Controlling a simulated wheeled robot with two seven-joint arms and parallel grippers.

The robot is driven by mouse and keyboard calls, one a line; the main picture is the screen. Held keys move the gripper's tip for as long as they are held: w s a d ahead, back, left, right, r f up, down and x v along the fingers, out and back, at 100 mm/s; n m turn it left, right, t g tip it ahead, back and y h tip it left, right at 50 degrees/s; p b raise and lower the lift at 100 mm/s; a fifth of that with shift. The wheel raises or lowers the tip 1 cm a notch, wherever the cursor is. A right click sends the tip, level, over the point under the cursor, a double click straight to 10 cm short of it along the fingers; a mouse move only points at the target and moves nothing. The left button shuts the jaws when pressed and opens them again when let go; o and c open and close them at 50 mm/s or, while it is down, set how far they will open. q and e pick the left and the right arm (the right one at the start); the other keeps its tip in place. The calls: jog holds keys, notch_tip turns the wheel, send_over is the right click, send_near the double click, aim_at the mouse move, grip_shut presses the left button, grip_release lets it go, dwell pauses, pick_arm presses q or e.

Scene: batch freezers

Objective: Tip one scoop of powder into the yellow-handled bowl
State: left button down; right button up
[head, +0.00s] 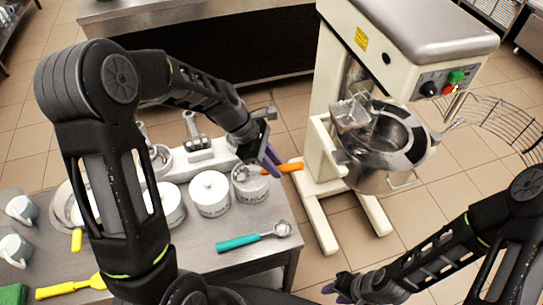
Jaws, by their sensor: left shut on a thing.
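My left gripper (271,160), with purple fingers, is shut on the orange-handled scoop (291,167) at the mouth of a white jar (250,188). The scoop's head is at the jar's opening; whether it holds powder is too small to tell. A steel bowl (63,208) with a yellow handle (76,240) stands on the left of the table, partly hidden behind my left arm. My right gripper (338,288) is low at the bottom, away from the table, and its jaws are too unclear to read.
A lidded white jar (210,194) and another white container (172,207) stand left of the open jar. A teal-handled scoop (254,240) lies on the steel table (220,260) in front. A yellow-handled tool (65,288) lies front left. A large mixer (340,130) stands at the right.

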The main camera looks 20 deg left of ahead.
aim_at(290, 165)
pick_arm(q)
jog(key=shift+d+r, duration=0.1)
jog(key=shift+d, duration=0.1)
jog(key=shift+w+d+r, duration=0.1)
jog(key=shift+d+r, duration=0.05)
jog(key=shift+r, duration=0.9)
jog(key=shift+d+r, duration=0.15)
jog(key=shift+r, duration=0.9)
jog(key=d+y, duration=0.2)
jog(key=y, duration=0.1)
jog(key=shift+w+r, duration=0.1)
jog(key=shift+r, duration=0.05)
jog(key=shift+d+y, duration=0.3)
jog(key=shift+y, duration=0.2)
jog(key=shift+w+g, duration=0.1)
jog(key=shift+g, duration=0.2)
